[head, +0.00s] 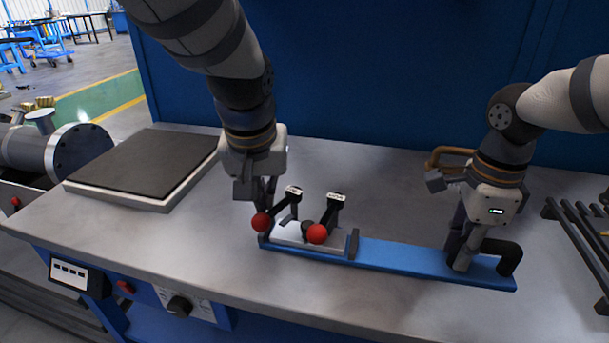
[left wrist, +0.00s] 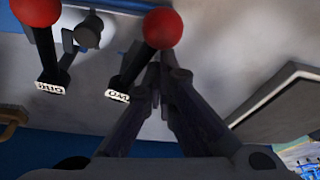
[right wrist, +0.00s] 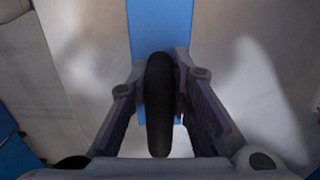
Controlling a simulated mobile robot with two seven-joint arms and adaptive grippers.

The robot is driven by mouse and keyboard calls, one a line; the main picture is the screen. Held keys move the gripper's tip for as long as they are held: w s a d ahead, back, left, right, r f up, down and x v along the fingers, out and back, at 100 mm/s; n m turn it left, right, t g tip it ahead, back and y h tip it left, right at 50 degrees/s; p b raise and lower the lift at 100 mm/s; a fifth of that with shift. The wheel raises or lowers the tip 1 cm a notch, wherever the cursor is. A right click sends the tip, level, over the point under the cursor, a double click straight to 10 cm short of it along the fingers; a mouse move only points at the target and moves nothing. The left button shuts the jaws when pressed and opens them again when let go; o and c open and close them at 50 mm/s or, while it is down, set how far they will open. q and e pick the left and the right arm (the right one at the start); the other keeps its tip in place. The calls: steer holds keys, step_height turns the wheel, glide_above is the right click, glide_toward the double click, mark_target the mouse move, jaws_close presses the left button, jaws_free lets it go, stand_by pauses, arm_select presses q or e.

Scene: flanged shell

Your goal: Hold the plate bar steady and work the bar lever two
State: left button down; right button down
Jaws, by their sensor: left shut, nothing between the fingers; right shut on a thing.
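The blue plate bar (head: 400,262) lies flat on the bench, with a pale block (head: 290,236) at its left end carrying two levers with red knobs. In the left wrist view, the lever beside my fingers has a label that reads as TWO (left wrist: 117,95); its red knob (left wrist: 163,28) is the left one in the head view (head: 262,222). My left gripper (head: 264,203) is shut and empty right by this knob; contact cannot be told. My right gripper (head: 461,262) is shut on the bar's black handle (right wrist: 159,105), at the right end.
The other lever, labelled ONE (left wrist: 50,88), has its red knob (head: 317,234) close to the right. A dark-topped tray (head: 145,165) sits at the left of the bench. A brown curved handle (head: 447,158) is behind my right gripper; dark rods (head: 580,240) lie at the right.

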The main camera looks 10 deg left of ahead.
arm_select(q)
steer(key=shift+s+d+n, duration=0.15)
steer(key=shift+d+n, duration=0.05)
steer(key=shift+n, duration=0.1)
stand_by(0.6)
stand_by(0.3)
